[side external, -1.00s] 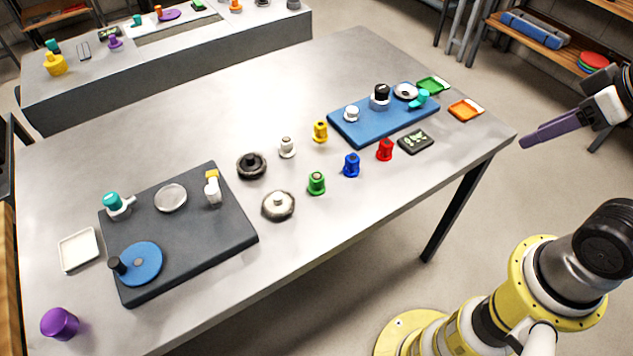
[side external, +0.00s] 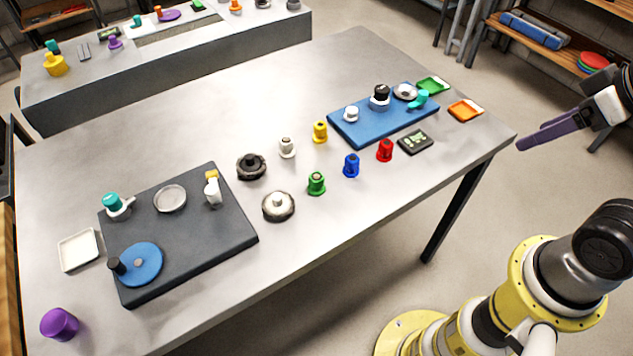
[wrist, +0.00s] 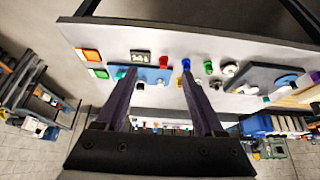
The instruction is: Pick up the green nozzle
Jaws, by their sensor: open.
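The green nozzle (side external: 316,183) stands upright on the grey table near its front edge, between the blue nozzle (side external: 352,165) and a round silver-grey brush head (side external: 278,206). In the wrist view the green nozzle (wrist: 208,67) shows just right of the right finger's tip. My gripper (side external: 522,142) is off the table's right end, well above the floor and far from the green nozzle. In the wrist view my gripper (wrist: 158,75) has its two purple fingers spread apart with nothing held between them.
A red nozzle (side external: 385,150), yellow nozzle (side external: 320,132) and white nozzle (side external: 287,147) stand nearby. A black round part (side external: 251,166) sits behind the silver-grey one. A dark board (side external: 225,245) lies left, a blue board (side external: 372,138) right, both carrying parts.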

